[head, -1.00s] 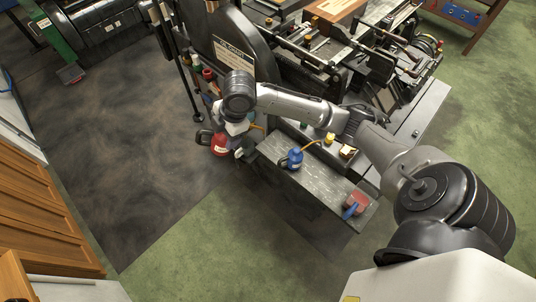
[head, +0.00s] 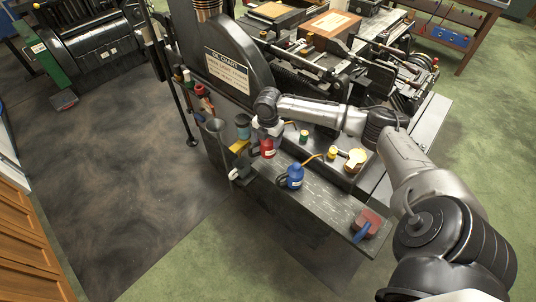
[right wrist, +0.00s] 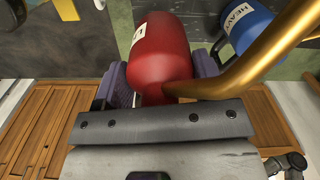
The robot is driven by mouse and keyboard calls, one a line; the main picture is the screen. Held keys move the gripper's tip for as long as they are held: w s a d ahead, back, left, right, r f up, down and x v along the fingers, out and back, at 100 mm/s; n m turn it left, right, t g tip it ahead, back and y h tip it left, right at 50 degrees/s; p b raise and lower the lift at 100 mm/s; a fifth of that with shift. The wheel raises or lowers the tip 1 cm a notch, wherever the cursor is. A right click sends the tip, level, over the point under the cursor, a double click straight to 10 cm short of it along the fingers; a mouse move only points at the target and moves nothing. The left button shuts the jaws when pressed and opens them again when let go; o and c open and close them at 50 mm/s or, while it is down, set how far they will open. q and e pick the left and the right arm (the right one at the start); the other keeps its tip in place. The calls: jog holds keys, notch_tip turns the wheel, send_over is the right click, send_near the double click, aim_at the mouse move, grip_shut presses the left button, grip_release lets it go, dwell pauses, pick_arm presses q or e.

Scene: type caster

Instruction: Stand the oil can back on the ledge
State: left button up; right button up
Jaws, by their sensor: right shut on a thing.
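The red oil can (head: 267,148) is at the left end of the grey ledge (head: 325,207), looking about upright. It fills the middle of the right wrist view (right wrist: 160,50), with a brass spout crossing to the right. My right gripper (head: 266,130) is shut on the can, its purple pads (right wrist: 205,66) on either side of it. I cannot tell whether the can's base touches the ledge. A blue can (head: 294,177) stands on the ledge to its right; it also shows in the right wrist view (right wrist: 248,22). My left gripper is not in view.
A red block with a blue handle (head: 367,224) lies at the ledge's near right end. Small green (head: 304,136) and yellow (head: 332,153) capped items sit behind the ledge. The machine with the oil chart (head: 226,68) rises behind. The ledge is clear between the blue can and the red block.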

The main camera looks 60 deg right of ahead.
notch_tip(320, 180, down, 7)
jog(key=shift+r+b, duration=0.15)
jog(key=shift+b, duration=0.35)
jog(key=o, duration=1)
notch_tip(320, 180, up, 11)
jog(key=shift+p, duration=0.9)
jog(key=shift+r, duration=0.6)
